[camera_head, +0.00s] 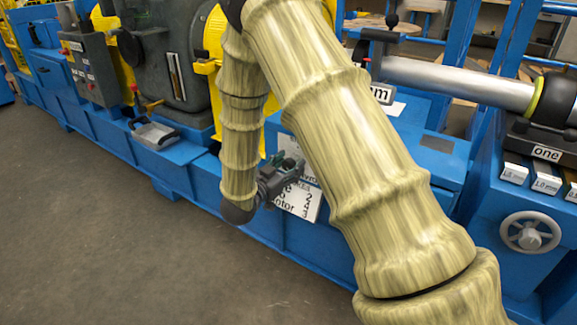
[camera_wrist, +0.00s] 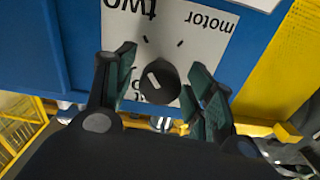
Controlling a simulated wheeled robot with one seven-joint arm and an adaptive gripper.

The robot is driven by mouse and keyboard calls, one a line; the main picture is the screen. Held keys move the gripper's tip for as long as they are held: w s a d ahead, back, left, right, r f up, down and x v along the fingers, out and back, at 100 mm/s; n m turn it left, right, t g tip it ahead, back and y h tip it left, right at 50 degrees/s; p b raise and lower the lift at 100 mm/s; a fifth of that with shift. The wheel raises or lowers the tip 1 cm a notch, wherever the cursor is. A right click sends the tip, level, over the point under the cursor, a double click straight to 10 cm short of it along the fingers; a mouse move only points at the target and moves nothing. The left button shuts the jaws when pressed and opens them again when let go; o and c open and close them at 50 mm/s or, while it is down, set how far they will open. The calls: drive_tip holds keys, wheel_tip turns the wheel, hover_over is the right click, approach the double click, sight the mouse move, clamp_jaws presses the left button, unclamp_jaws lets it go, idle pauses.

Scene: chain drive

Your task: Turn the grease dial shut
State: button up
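A black round dial (camera_wrist: 158,82) with a white pointer mark sits on a white label plate (camera_wrist: 205,50) in the wrist view. The plate reads "two" and "motor" upside down, with more lettering partly hidden behind the dial; I cannot read a grease label. My gripper (camera_wrist: 163,66) is open, with one green-padded finger on each side of the dial. Gaps show between the pads and the dial. In the head view my gripper (camera_head: 280,178) is at the white plate (camera_head: 300,207) on the blue machine's front; the dial is hidden there.
The blue machine bed (camera_head: 200,175) runs across the view. A grey handwheel (camera_head: 530,232) and a steel shaft (camera_head: 455,82) are at the right. A grey control box (camera_head: 90,68) is at the left. The floor (camera_head: 110,240) in front is clear.

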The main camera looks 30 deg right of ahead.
drive_tip(key=c, duration=0.8)
drive_tip(key=shift+c, duration=0.2)
